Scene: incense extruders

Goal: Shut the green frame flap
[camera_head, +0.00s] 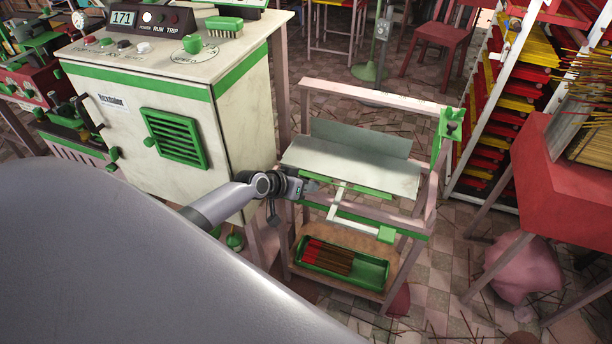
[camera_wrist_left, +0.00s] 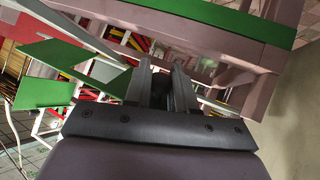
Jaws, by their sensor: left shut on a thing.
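The stand (camera_head: 371,98) with green trim is at the centre of the head view. A grey metal plate (camera_head: 350,170) lies on it, with an upright panel behind. A white bar frame with green pieces (camera_head: 362,221) sticks out at the front below the plate; I take it as the green frame flap, though which part is the flap is not certain. My left gripper (camera_head: 311,187) is at the stand's front left edge by this frame. In the left wrist view the left gripper (camera_wrist_left: 163,85) is shut on a thin part between its fingers, mostly hidden. My right gripper is out of view.
A white cabinet (camera_head: 235,120) with a green vent stands left of the stand. A green tray (camera_head: 375,272) with red and brown sticks sits on the lower shelf. A red table (camera_head: 560,180) and a pink bag (camera_head: 522,270) are on the right. Loose sticks litter the tiled floor.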

